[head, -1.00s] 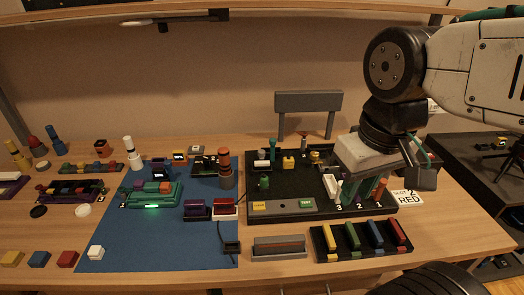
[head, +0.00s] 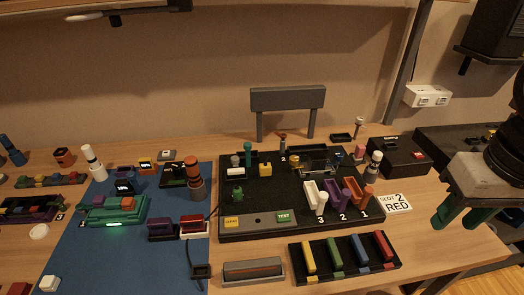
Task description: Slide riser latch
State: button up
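The black board (head: 262,222) stands in the middle of the table. On its right part are slots marked 3, 2 and 1, with a white piece (head: 312,196), a purple piece (head: 335,195) and an orange piece (head: 362,198). I cannot tell which part is the riser latch. A card (head: 397,203) beside the board reads "SLOT 2 RED". My gripper (head: 461,214) is at the far right, right of the board and card.
A black tray (head: 344,277) with yellow, green, blue and red bars lies in front of the board. A grey block (head: 253,271) is left of it. A black box (head: 398,156) stands behind the card. A blue mat (head: 135,247) with several parts lies left.

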aim_at(235, 159)
jog(key=k, duration=0.4)
jog(key=u, duration=0.7)
jog(key=i, duration=0.5)
